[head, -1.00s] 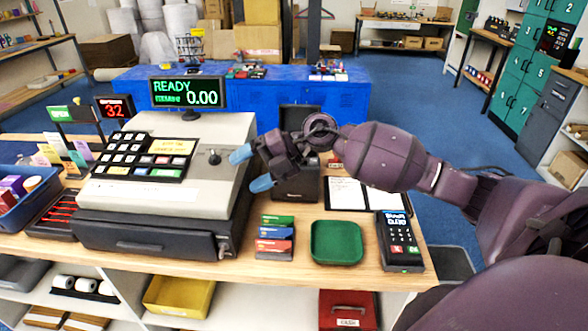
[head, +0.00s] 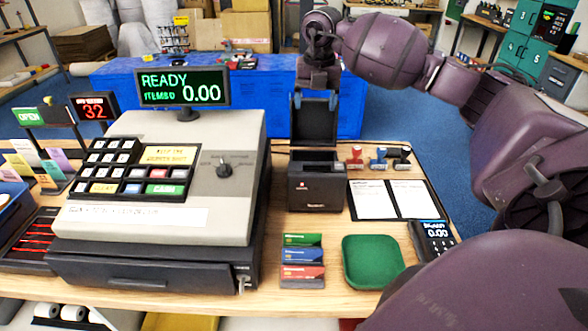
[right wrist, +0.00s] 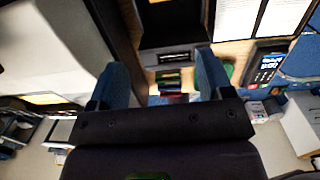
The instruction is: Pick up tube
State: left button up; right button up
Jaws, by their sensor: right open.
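No tube can be made out for certain in either view. My right gripper (head: 315,99) is open, its two blue fingertips pointing down above the open lid of a black printer (head: 316,184) on the counter. In the right wrist view, my right gripper (right wrist: 163,68) has its blue fingers apart, with nothing visible held between them. The printer also shows in the right wrist view (right wrist: 172,58), beyond the fingers. The inside of the printer is dark in the head view, and I cannot tell what it holds. My left gripper is not in view.
A cash register (head: 160,180) fills the counter's left side. A green tray (head: 372,262), stacked cards (head: 302,262), a card terminal (head: 432,240), stamps (head: 378,160) and an open folder (head: 390,200) surround the printer. White rolls (head: 45,310) lie on the shelf below.

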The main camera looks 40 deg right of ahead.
jog(key=shift+g, duration=0.4)
jog(key=f+b, duration=0.1)
jog(key=f, duration=0.4)
jog(key=f+b, duration=0.2)
jog(key=f, duration=0.3)
jog(key=w+f+b, duration=0.1)
jog(key=f+b, duration=0.1)
jog(key=f, duration=0.3)
jog(key=shift+f, duration=0.15)
jog(key=shift+s+d+f, duration=0.1)
jog(key=shift+f, duration=1.35)
jog(key=shift+d+f, duration=0.1)
jog(key=shift+f, duration=1.3)
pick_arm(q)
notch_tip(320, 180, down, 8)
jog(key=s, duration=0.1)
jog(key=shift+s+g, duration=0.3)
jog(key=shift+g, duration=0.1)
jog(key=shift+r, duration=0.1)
pick_arm(e)
jog(key=shift+r, duration=0.1)
jog(key=shift+c, duration=0.3)
jog(key=c, duration=0.6)
